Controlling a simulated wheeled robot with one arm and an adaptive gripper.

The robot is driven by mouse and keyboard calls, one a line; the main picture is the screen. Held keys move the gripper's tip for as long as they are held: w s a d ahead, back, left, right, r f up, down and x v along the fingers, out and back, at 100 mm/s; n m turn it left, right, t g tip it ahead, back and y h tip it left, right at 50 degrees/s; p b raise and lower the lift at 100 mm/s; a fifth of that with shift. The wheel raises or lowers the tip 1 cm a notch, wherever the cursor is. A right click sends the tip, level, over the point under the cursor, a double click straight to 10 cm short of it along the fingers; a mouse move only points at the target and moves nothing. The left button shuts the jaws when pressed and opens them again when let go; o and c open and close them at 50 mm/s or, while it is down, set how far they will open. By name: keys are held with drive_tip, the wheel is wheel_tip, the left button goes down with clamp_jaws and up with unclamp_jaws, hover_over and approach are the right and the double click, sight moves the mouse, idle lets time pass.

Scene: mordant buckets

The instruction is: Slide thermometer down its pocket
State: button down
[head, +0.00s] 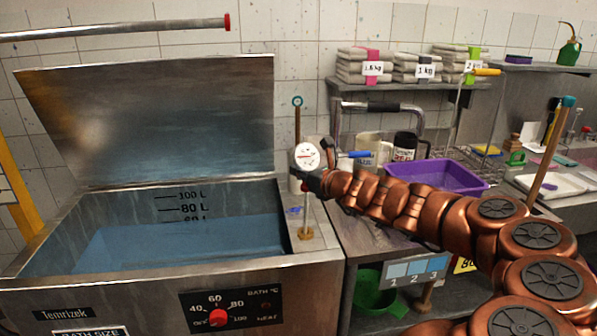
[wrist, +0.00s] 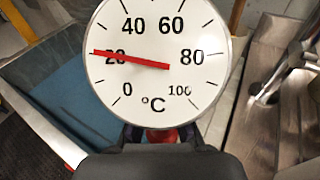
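The thermometer has a round white dial (head: 306,157) with a red needle and stands upright above the right rim of the bath. Its dial (wrist: 157,85) fills the top middle of the wrist view, the needle near 20 °C. My gripper (head: 307,181) is shut on the thermometer just below the dial; in the wrist view my gripper (wrist: 162,135) partly shows under it. The thin stem (head: 305,212) runs down to a small brass pocket (head: 305,233) on the rim. I cannot tell how far the stem is inside. The pocket is not visible in the wrist view.
The steel bath (head: 300,262) holds blue liquid, its lid (head: 160,115) raised behind. A brown stick (head: 297,125) with a blue ring stands behind the dial. A purple tub (head: 440,177) and mugs sit on the bench at right. A metal bar crosses the upper left.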

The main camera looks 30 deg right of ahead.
sight(305, 218)
drive_tip(key=shift+f+b, duration=6.95)
drive_tip(key=shift+f, duration=0.15)
drive_tip(key=c, duration=1.8)
unclamp_jaws()
drive_tip(key=o, duration=0.6)
drive_tip(key=shift+c, duration=0.2)
drive_tip(key=shift+s, duration=0.1)
